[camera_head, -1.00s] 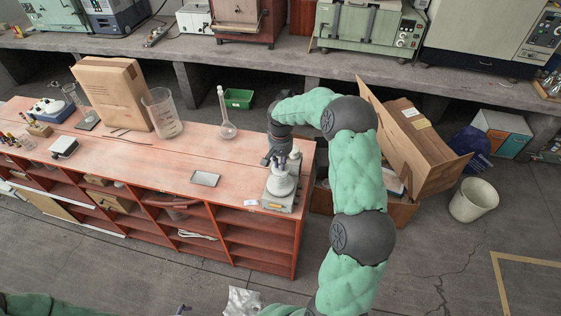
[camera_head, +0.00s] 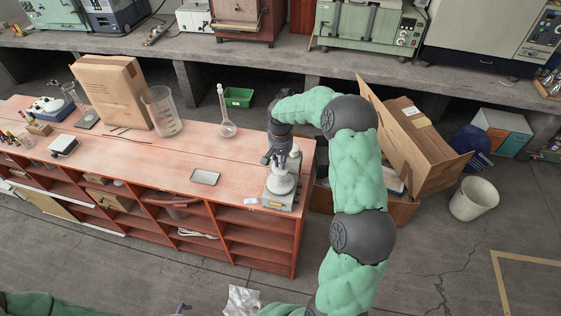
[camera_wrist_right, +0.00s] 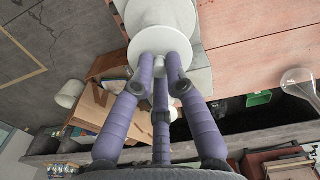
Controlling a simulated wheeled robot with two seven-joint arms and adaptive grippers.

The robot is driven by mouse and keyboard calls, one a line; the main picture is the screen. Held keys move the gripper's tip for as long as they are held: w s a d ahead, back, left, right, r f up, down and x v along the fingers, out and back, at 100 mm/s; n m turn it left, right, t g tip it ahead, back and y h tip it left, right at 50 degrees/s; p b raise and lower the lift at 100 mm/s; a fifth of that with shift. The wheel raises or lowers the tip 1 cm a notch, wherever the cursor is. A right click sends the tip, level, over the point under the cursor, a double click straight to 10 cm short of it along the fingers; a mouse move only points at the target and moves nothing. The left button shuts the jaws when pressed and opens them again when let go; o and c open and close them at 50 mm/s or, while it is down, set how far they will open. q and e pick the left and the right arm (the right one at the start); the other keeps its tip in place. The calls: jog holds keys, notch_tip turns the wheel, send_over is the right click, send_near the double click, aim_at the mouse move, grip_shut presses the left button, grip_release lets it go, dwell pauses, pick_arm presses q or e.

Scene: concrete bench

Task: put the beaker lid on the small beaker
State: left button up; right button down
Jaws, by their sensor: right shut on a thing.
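My right gripper (camera_head: 279,158) is above the right end of the red bench, pointing down. In the right wrist view its purple fingers (camera_wrist_right: 160,72) are closed around the middle of a white round disc, the beaker lid (camera_wrist_right: 178,42). A white round body, which I take for the small beaker (camera_wrist_right: 160,12), shows just beyond the lid. In the head view this white beaker (camera_head: 282,185) stands on a pale flat device under the gripper. Whether the lid touches the beaker I cannot tell.
The pale device (camera_head: 277,201) sits near the bench's right end. A grey tray (camera_head: 205,177), a glass flask (camera_head: 227,128), a large glass beaker (camera_head: 161,112) and a cardboard box (camera_head: 108,95) stand further left. Bare bench top (camera_head: 150,165) lies between them. An open carton (camera_head: 412,145) is right of my arm.

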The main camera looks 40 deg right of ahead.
jog(key=shift+f+b, duration=0.3)
jog(key=c, duration=0.8)
grip_release()
jog(key=shift+r, duration=0.1)
jog(key=shift+r+p, duration=1.9)
jog(key=shift+r, duration=1.6)
jog(key=shift+f, duration=0.1)
